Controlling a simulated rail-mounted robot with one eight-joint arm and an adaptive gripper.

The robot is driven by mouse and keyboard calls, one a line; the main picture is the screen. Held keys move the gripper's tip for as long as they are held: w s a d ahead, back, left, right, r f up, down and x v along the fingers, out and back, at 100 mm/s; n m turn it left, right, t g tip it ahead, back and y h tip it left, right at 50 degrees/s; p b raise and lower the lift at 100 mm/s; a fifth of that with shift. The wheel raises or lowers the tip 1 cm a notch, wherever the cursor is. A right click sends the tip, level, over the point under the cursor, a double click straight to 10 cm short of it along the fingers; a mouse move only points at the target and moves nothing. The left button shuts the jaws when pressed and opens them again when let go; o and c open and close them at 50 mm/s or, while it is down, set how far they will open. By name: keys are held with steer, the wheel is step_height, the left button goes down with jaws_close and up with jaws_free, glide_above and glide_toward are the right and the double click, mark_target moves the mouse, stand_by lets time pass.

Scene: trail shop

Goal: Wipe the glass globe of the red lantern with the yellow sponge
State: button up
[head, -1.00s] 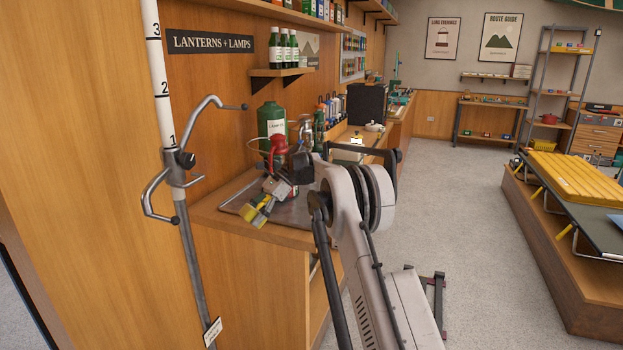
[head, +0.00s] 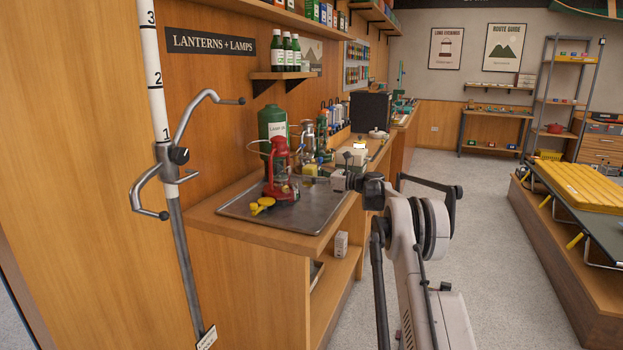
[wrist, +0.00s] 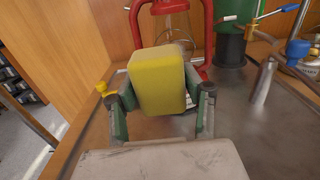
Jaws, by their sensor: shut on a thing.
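The red lantern (head: 279,172) stands upright on the metal tray in the head view. In the wrist view its red frame (wrist: 208,35) rises behind the sponge.
A yellow-topped item (head: 262,205) lies in front of the lantern. A large green canister (head: 272,122) stands behind it. Bottles and other gear crowd the counter behind. A measuring pole (head: 165,130) with hooks stands at left.

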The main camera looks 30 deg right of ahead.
steer(key=shift+p+x, duration=0.5)
steer(key=shift+x, duration=2.3)
steer(key=shift+x, duration=1)
steer(key=shift+s, duration=0.1)
steer(key=s+a+b, duration=0.1)
steer(key=a, duration=0.1)
steer(key=s+a+b, duration=0.1)
steer(key=s+a, duration=0.1)
steer(key=shift+s+a, duration=0.25)
steer(key=shift+a, duration=0.15)
steer(key=shift+b+v, duration=0.45)
steer(key=shift+v, duration=2.5)
